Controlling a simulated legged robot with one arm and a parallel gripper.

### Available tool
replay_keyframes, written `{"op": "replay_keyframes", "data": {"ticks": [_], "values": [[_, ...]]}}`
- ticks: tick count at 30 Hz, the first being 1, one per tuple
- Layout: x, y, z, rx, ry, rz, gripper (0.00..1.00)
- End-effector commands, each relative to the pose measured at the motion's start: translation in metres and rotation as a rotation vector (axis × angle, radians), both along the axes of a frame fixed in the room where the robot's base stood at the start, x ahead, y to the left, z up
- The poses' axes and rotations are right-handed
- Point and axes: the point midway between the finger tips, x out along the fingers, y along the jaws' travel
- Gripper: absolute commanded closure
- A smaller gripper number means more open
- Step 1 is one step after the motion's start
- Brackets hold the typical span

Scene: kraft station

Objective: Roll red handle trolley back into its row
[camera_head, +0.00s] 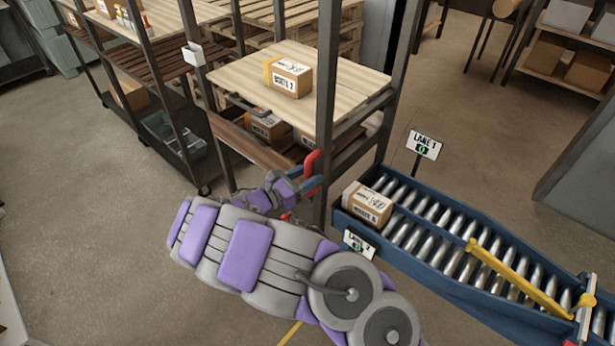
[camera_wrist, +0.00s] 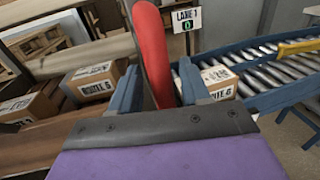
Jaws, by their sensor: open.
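The trolley is a dark metal frame with wooden shelves (camera_head: 235,75); it stands in the middle of the head view. Its red handle (camera_head: 311,162) is on the near post, and the wrist view shows it as an upright red bar (camera_wrist: 152,45). My gripper (camera_head: 308,179) is at the handle. In the wrist view its two blue fingers (camera_wrist: 158,80) stand apart on either side of the red bar. I cannot tell whether either finger touches it. The lower end of the handle is hidden behind the gripper body.
A carton (camera_head: 289,77) sits on the trolley's top shelf, with more cartons below. A blue roller conveyor (camera_head: 450,238) with a carton (camera_head: 367,204) and a Lane 1 sign (camera_head: 424,145) stands close right. Another shelved trolley (camera_head: 150,64) stands left. Floor at lower left is clear.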

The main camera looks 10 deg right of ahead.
Motion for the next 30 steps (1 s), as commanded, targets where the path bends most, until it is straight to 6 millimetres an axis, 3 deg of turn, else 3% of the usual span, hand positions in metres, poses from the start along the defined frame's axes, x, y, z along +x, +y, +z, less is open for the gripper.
{"op": "replay_keyframes", "data": {"ticks": [9, 23, 30], "values": [[0.0009, -0.0018, 0.0005, 0.000, -0.001, 0.000, 0.55], [0.0014, -0.0014, 0.0007, 0.000, -0.001, 0.001, 0.99], [0.0015, -0.0014, 0.0008, 0.000, -0.001, 0.001, 1.00]]}}
